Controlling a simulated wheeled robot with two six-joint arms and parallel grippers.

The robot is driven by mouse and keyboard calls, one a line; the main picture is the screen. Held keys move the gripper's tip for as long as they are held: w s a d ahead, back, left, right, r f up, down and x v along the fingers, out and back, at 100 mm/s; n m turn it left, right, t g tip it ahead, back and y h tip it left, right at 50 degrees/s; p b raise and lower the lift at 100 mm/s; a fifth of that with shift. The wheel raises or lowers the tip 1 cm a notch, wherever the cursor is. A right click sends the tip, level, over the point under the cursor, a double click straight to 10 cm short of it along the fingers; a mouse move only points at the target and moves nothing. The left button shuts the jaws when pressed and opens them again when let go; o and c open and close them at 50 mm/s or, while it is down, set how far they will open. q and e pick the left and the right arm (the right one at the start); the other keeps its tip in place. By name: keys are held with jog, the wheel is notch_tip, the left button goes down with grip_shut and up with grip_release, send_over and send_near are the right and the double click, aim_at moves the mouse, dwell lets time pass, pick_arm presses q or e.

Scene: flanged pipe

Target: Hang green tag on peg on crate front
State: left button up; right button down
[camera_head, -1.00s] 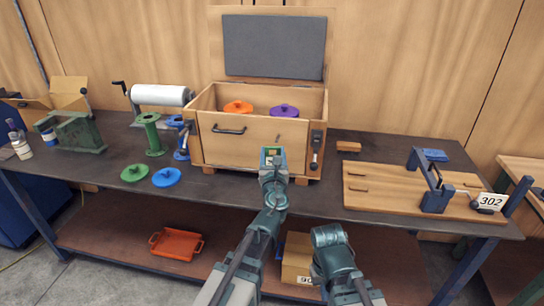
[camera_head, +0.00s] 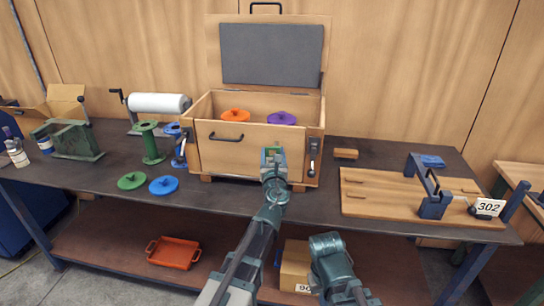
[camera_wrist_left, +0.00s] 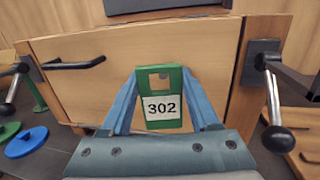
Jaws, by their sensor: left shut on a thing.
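The green tag (camera_wrist_left: 171,125) with a white "302" label and a square hole is upright between the blue fingers of my left gripper (camera_wrist_left: 162,88), shut on it. In the head view the tag (camera_head: 266,154) and left gripper (camera_head: 273,157) are in front of the right half of the wooden crate's front (camera_head: 220,155). I cannot tell whether the tag touches the crate. The peg is not clear in the head view, behind the gripper. Something small and brown shows through the tag's hole, possibly the peg. My right gripper is out of view; only a right arm link shows.
The crate's lid (camera_head: 272,50) stands open. A dark handle (camera_head: 226,137) and a ball-ended lever latch (camera_head: 313,155) flank the tag. Green (camera_head: 132,181) and blue (camera_head: 164,185) discs lie front left. A board with a dark clamp (camera_head: 434,195) is right.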

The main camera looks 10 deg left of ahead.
aim_at(276, 145)
pick_arm(q)
jog(key=shift+d+x, duration=0.15)
jog(key=shift+x, duration=0.6)
jog(key=shift+d+x, duration=0.15)
jog(key=shift+x, duration=0.55)
jog(key=shift+w+f+b, duration=0.3)
jog(key=shift+w, duration=0.3)
jog(key=shift+w, duration=0.15)
jog(key=o, duration=1.4)
jog(key=shift+r, duration=0.1)
jog(key=shift+w+d, duration=0.1)
